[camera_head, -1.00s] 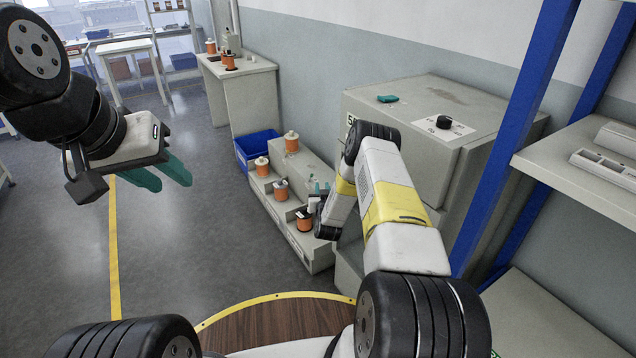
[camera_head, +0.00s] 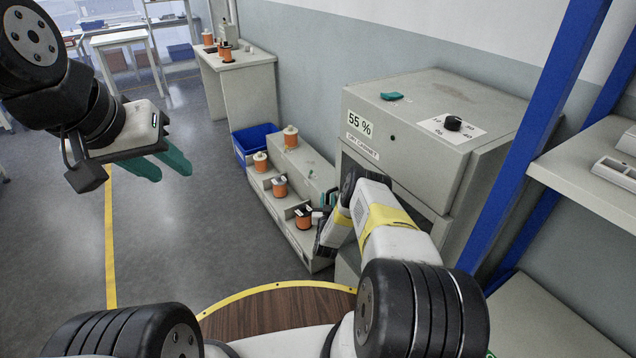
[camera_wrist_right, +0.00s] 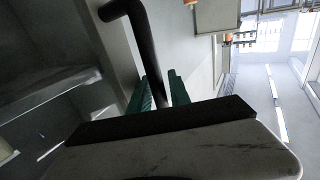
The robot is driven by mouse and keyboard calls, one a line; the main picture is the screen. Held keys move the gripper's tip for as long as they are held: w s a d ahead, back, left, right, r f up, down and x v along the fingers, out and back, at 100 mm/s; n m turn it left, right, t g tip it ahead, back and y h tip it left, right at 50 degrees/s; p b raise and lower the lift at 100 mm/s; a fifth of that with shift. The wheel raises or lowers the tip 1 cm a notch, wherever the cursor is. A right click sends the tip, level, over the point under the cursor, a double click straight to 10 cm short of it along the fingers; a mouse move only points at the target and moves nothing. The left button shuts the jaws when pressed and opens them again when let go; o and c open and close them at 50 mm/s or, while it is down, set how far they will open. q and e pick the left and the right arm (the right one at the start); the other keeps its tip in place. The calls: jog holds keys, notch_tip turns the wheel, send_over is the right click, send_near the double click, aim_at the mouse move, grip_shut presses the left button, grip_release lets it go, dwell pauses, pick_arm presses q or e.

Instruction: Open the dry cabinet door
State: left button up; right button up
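The grey dry cabinet (camera_head: 400,140) stands right of centre, with a "55 %" display and a label on its upper front. My right arm hides much of the front below, so the door's position is unclear there. In the right wrist view a black bar handle (camera_wrist_right: 145,45) runs down between the green fingers of my right gripper (camera_wrist_right: 165,92), which sit close on both sides of it. Dark shelves (camera_wrist_right: 50,80) show left of the handle; I cannot tell whether through glass or an opening. My left gripper (camera_head: 160,165) is empty, fingers apart, above the floor at left.
A stepped grey stand (camera_head: 300,180) with orange spools and a blue bin (camera_head: 254,143) are left of the cabinet. A blue-posted shelf (camera_head: 590,165) closes in the right side. Open floor (camera_head: 190,230) lies at left. A black knob (camera_head: 452,123) sits on the cabinet top.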

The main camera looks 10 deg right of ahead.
jog(key=shift+w+d, duration=0.1)
jog(key=shift+w, duration=0.15)
grip_shut()
dwell(1.4)
